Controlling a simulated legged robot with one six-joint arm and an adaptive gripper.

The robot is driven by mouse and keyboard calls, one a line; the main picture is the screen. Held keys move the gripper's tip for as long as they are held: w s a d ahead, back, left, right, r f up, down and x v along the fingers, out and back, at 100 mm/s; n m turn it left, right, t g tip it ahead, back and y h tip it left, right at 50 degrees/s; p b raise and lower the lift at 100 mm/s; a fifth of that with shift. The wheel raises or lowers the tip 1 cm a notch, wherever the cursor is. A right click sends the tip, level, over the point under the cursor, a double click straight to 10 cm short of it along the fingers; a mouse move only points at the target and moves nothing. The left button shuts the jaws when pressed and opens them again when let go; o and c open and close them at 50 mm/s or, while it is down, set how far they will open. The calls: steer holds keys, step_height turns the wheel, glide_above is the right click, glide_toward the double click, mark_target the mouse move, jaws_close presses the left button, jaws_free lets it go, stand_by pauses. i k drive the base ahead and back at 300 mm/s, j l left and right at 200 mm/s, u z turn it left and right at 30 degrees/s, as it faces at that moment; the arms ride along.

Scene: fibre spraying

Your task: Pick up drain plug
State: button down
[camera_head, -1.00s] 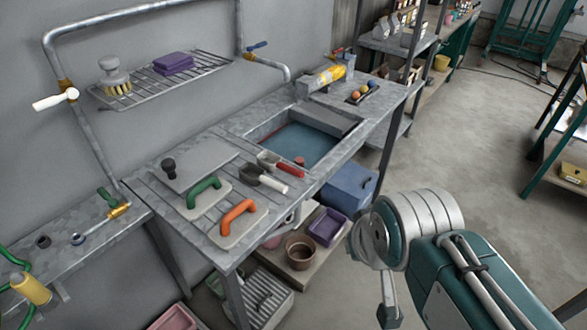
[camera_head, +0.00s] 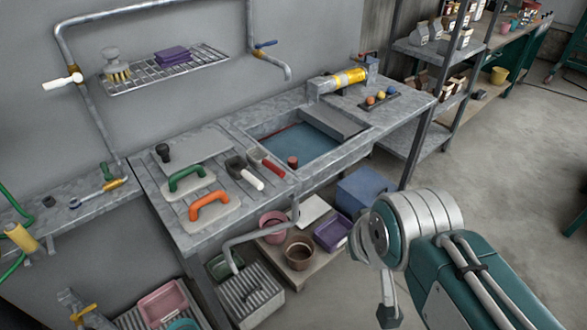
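A small reddish-brown cylindrical plug (camera_head: 292,162) sits at the near edge of the sink basin (camera_head: 340,120), by the red-handled scoop; it looks like the drain plug, though it is too small to be sure. The basin has a blue-grey floor. My arm fills the lower right, well to the right of the sink and apart from it. A grey metal part at its end, probably my gripper (camera_head: 388,302), hangs below the silver joint; its fingers cannot be made out, and nothing is seen held.
Two scoops (camera_head: 270,168), green- and orange-handled floats (camera_head: 209,208) and a black knob (camera_head: 162,151) lie left of the basin. Bins and pots (camera_head: 299,254) sit underneath.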

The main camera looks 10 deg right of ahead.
mark_target(292, 161)
steer(key=i+l+u, duration=0.6)
steer(key=l, duration=0.3)
steer(key=i+l+u, duration=0.4)
steer(key=l, duration=0.35)
